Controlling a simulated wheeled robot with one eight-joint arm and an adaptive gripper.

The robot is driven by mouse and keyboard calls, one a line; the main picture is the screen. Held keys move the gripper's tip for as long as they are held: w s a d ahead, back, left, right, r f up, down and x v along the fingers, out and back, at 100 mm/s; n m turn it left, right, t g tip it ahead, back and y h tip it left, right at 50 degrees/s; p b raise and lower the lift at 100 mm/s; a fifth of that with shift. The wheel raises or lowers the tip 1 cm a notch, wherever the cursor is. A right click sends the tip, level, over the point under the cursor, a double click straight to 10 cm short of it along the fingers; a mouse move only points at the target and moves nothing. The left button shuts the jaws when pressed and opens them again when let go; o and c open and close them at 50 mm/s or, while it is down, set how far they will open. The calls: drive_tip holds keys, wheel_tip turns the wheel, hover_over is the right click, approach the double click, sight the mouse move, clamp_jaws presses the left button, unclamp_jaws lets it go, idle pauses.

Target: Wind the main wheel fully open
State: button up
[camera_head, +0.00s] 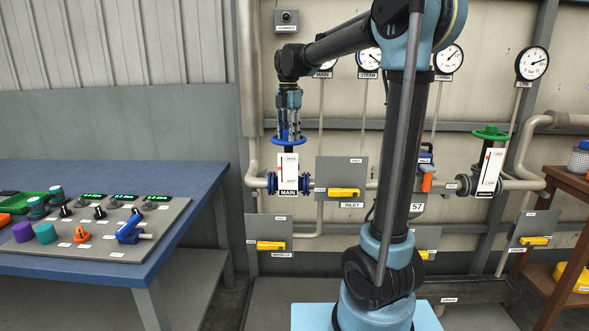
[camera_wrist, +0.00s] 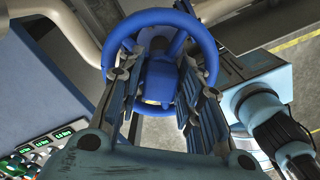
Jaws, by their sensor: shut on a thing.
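The main wheel is a blue handwheel (camera_head: 289,140) on top of the valve with the MAIN label. My gripper (camera_head: 289,128) points straight down onto it from above. In the wrist view the blue wheel's round rim (camera_wrist: 150,16) fills the upper middle, with its hub between my fingers. My gripper (camera_wrist: 164,98) has one finger on each side and is shut on the wheel. Where exactly the pads touch is hard to tell. A white indicator plate (camera_head: 288,168) stands below the wheel; its scale is too small to read.
A green handwheel (camera_head: 491,132) sits on another valve at the right. An INLET panel with a yellow lever (camera_head: 343,192) is close beside the main valve. A blue bench (camera_head: 190,172) with a control panel stands at the left. Several gauges hang above.

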drive_tip(key=n, duration=0.5)
drive_tip(key=shift+w, duration=0.1)
drive_tip(key=o, duration=0.9)
drive_tip(key=shift+n, duration=0.3)
